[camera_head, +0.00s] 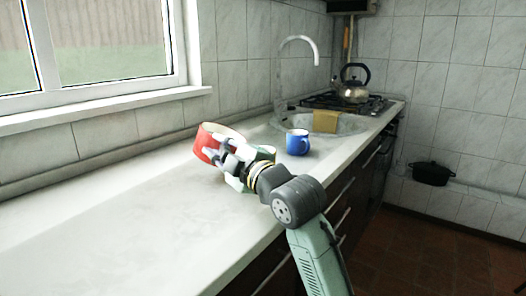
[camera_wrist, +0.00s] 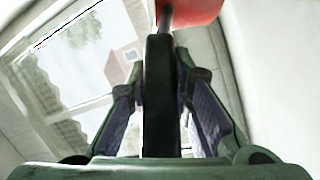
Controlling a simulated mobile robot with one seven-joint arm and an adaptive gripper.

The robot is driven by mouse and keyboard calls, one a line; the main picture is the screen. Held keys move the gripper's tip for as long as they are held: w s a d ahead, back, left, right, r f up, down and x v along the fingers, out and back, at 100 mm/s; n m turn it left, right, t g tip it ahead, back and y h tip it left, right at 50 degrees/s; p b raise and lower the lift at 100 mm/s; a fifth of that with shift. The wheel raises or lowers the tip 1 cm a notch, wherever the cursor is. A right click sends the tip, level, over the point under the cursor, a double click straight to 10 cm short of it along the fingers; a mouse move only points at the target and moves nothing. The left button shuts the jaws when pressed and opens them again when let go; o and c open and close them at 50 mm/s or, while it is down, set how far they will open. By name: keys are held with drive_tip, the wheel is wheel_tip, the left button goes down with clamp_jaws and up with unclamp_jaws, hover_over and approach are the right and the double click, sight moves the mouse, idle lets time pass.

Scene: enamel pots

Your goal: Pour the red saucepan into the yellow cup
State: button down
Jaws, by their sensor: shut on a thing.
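The red saucepan (camera_head: 203,139) is at the far left end of my arm in the head view, over the counter near the wall. Its pale inside shows, and it looks tilted somewhat. My gripper (camera_head: 229,160) is shut on its handle. In the wrist view the dark handle (camera_wrist: 159,95) runs between my two fingers up to the red pan body (camera_wrist: 192,12). I cannot clearly make out a yellow cup. A pale green, cup-like shape (camera_head: 266,150) shows just behind my gripper, mostly hidden, and I cannot tell what it is.
A blue mug (camera_head: 298,142) stands on the counter right of my gripper. A tan block (camera_head: 325,121) is by the sink (camera_head: 352,126). A kettle (camera_head: 353,88) sits on the stove behind. A black pot (camera_head: 431,173) is at the right wall. The counter's left front (camera_head: 120,225) is clear.

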drive_tip(key=shift+d+r+m+t, duration=0.3)
drive_tip(key=shift+d+r+m, duration=0.15)
drive_tip(key=shift+d, duration=0.1)
drive_tip(key=shift+w+d+r+m+t+p, duration=0.2)
drive_tip(key=shift+d+r+m+t+p, duration=0.3)
drive_tip(key=shift+d+r+m+p, duration=0.65)
idle(2.6)
